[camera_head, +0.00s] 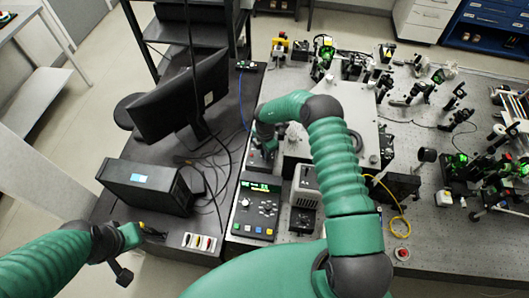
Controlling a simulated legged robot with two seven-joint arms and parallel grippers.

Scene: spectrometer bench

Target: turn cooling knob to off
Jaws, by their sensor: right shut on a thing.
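My right arm reaches up from the bottom right and bends back to the left. Its gripper (264,158) points down at a small grey control box (256,165) on the bench, behind the lit control panel. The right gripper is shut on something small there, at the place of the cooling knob. The knob itself is hidden by the gripper, so I cannot read its setting. My left gripper (138,236) is at the lower left, near the front edge of the dark desk, away from the box. Its fingers are too small to judge.
The control panel (256,210) with a green display stands in front of the box. A black monitor (180,95) and a black instrument (147,186) stand to the left. A yellow cable (385,188) and crowded optics (465,165) lie to the right.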

